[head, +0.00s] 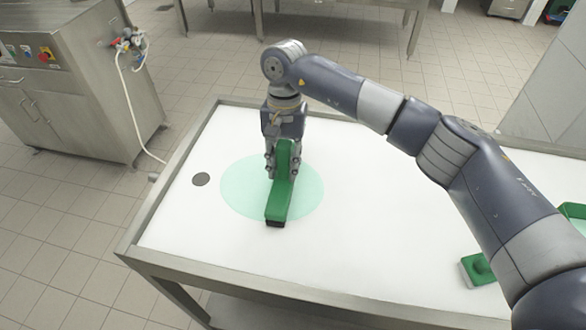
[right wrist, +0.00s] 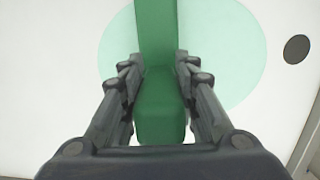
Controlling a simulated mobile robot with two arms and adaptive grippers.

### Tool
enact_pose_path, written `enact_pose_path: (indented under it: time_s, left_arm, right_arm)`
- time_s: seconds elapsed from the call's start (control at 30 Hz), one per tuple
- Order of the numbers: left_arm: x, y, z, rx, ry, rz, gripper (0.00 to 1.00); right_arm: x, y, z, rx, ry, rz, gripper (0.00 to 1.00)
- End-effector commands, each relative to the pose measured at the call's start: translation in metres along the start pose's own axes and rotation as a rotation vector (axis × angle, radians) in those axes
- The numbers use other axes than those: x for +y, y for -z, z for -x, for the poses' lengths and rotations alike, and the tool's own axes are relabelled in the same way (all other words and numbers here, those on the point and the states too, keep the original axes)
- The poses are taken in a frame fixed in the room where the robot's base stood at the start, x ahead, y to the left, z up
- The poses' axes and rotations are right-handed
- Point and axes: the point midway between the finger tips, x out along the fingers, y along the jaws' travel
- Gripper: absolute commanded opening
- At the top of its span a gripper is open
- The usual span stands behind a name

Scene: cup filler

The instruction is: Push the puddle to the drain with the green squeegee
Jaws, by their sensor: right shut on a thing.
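The green squeegee (head: 280,199) is over the middle of the pale green puddle (head: 233,190) on the white table top. My right gripper (head: 271,170) is shut on its upright handle part from above. In the right wrist view the fingers (right wrist: 160,85) sit on both sides of the green squeegee (right wrist: 158,35), and the puddle (right wrist: 220,60) shows either side of it. The dark round drain (head: 201,179) lies left of the puddle, apart from it. The drain is at the right in the right wrist view (right wrist: 296,49). My left gripper is not in view.
The white table (head: 330,265) has a raised metal rim. Another green object (head: 477,268) lies at the table's right, partly hidden by my right arm. A metal machine (head: 75,90) with a hose stands at the left. The table top around the drain is clear.

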Motion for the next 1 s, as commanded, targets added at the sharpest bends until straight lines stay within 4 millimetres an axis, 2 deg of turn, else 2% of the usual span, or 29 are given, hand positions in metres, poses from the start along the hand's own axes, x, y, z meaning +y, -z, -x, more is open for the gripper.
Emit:
enact_pose_path:
  time_s: [0.03, 0.33, 0.63, 1.0]
  left_arm:
    - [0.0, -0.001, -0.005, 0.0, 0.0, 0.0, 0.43]
    - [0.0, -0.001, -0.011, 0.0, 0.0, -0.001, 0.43]
    - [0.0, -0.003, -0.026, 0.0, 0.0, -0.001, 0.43]
    - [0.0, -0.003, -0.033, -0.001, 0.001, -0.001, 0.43]
  right_arm:
    - [-0.004, 0.0, -0.003, 0.0, 0.0, 0.001, 0.0]
    - [-0.014, 0.0, -0.003, 0.0, 0.0, 0.001, 0.0]
    - [-0.038, 0.001, -0.002, 0.0, 0.0, 0.001, 0.0]
    - [-0.053, 0.0, -0.001, -0.001, 0.0, 0.001, 0.0]
